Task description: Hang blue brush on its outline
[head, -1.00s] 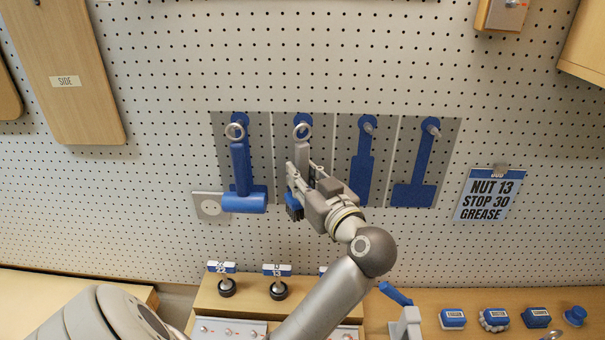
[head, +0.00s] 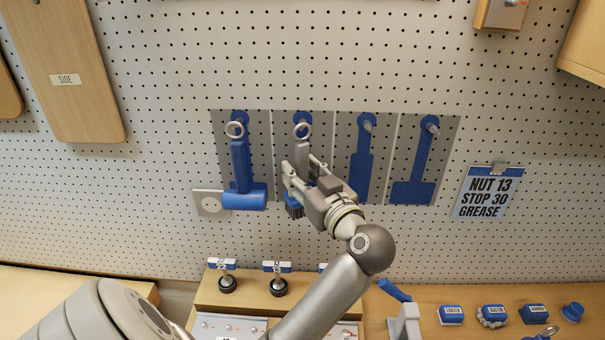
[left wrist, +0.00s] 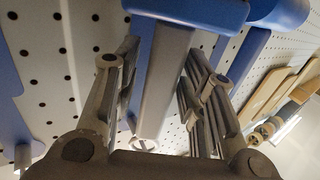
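The blue brush hangs upright in front of the second panel from the left, its ring (head: 302,131) at the peg and blue outline top (head: 303,117). I cannot tell for certain that the ring is over the peg. Its blue head with dark bristles (head: 294,208) is low, partly behind my gripper. My left gripper (head: 301,168) is open around the grey handle (head: 302,150). In the left wrist view the handle (left wrist: 167,75) stands between the spread fingers, with a gap on the left, and the blue head (left wrist: 190,9) is at the top. My right gripper is out of view.
A blue mallet (head: 240,165) hangs close on the left. Two empty blue outlines (head: 361,170) (head: 415,185) with pegs are on the right. A note (head: 488,192) hangs farther right. Below, the bench holds knobs (head: 278,285) and several blue-topped items (head: 493,313).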

